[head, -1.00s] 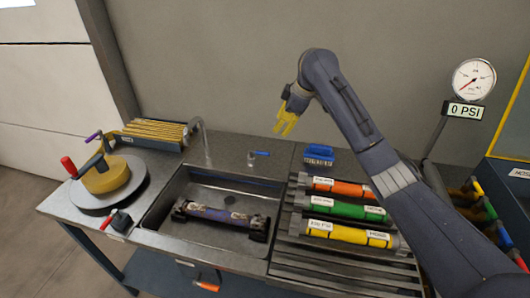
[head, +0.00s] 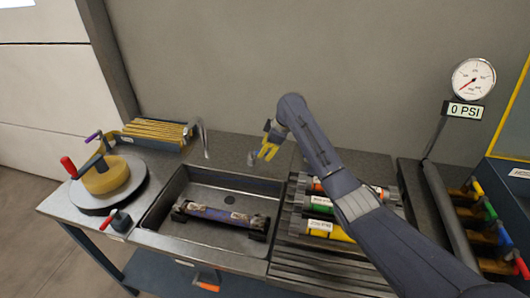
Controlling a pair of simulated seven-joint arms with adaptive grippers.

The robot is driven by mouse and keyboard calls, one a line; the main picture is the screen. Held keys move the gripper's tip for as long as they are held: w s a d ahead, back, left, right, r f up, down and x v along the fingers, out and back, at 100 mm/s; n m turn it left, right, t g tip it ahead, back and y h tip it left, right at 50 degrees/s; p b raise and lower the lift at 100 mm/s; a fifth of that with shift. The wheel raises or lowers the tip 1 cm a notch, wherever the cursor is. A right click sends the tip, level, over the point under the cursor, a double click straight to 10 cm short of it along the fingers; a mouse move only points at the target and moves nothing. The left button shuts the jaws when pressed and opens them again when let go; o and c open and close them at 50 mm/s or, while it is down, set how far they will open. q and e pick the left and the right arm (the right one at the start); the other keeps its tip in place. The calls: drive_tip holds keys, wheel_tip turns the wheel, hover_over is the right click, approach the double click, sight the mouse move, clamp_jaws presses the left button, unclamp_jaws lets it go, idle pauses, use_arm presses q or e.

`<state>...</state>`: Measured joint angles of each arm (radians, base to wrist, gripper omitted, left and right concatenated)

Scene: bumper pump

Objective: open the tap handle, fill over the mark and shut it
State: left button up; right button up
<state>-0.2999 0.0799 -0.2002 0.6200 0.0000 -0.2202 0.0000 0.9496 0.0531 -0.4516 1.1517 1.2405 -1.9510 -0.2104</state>
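The tap (head: 205,140) has a curved grey spout over the back of the sink (head: 240,181). Its base, a small grey cylinder (head: 251,158), stands on the counter to the right of the spout. The blue handle beside that base is hidden behind my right gripper. My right gripper (head: 265,155) has yellow fingers pointing down at the handle's place; whether they touch it, or how far apart they are, I cannot tell. A dirty purple tube (head: 218,214) with dark end caps lies in the sink. No water shows. My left gripper is not in view.
Orange, green (head: 321,205) and yellow (head: 325,229) tubes lie on a rack, partly behind my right arm. A gauge (head: 473,80) above a 0 PSI sign stands at right. A turntable (head: 107,190) with a yellow drum is at left.

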drive_tip(key=shift+x, duration=0.85)
drive_tip(key=shift+c, duration=0.5)
clamp_jaws()
